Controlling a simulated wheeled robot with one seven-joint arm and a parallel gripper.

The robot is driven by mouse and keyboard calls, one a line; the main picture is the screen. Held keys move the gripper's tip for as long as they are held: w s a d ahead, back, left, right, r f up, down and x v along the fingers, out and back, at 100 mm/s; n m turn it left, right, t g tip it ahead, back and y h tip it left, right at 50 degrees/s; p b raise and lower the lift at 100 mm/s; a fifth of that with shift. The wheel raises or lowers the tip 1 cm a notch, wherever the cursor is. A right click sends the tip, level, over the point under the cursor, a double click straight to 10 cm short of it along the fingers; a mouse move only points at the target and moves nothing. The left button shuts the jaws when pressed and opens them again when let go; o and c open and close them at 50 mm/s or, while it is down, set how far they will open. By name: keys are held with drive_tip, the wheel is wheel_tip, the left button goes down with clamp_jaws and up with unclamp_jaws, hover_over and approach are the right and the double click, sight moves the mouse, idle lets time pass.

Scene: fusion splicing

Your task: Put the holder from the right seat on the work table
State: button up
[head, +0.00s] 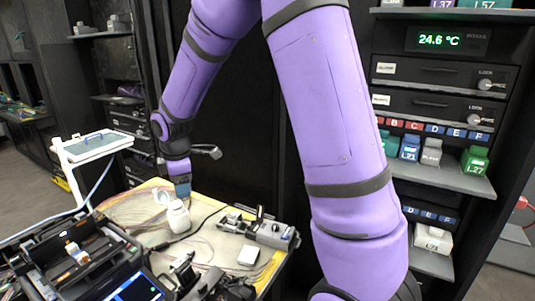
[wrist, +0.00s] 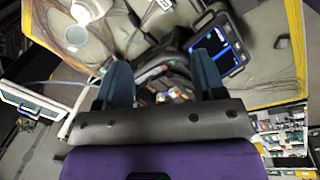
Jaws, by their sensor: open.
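The dark fusion splicer (head: 112,258) stands on the work table at the lower left, with its lit screen (head: 140,290) in front. Small white and orange parts (head: 75,251) sit in its open top; I cannot tell which is the holder in the right seat. In the wrist view the splicer (wrist: 172,68) lies beyond my fingers, with small orange and white parts (wrist: 165,97) partly hidden between them. My gripper (head: 182,190) is open and empty, above the back of the work table (head: 213,248), close over a white bottle. Its blue fingers (wrist: 162,78) are spread wide.
A grey device (head: 262,231) and a white box (head: 248,255) stand to the right. A tablet on a stand (head: 97,145) is at left. Bare table shows between bottle and grey device.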

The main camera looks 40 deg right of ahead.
drive_tip(key=s+d+r+m+t, duration=0.25)
drive_tip(key=s+r+m, duration=0.75)
drive_tip(key=s+r, duration=0.85)
drive_tip(key=s+d+m, duration=0.1)
drive_tip(key=s+m, duration=0.3)
drive_tip(key=s, duration=0.8)
drive_tip(key=shift+s+d+f+m+t, duration=0.15)
drive_tip(key=shift+d+f+m+t, duration=0.05)
drive_tip(key=shift+f+m+t, duration=0.2)
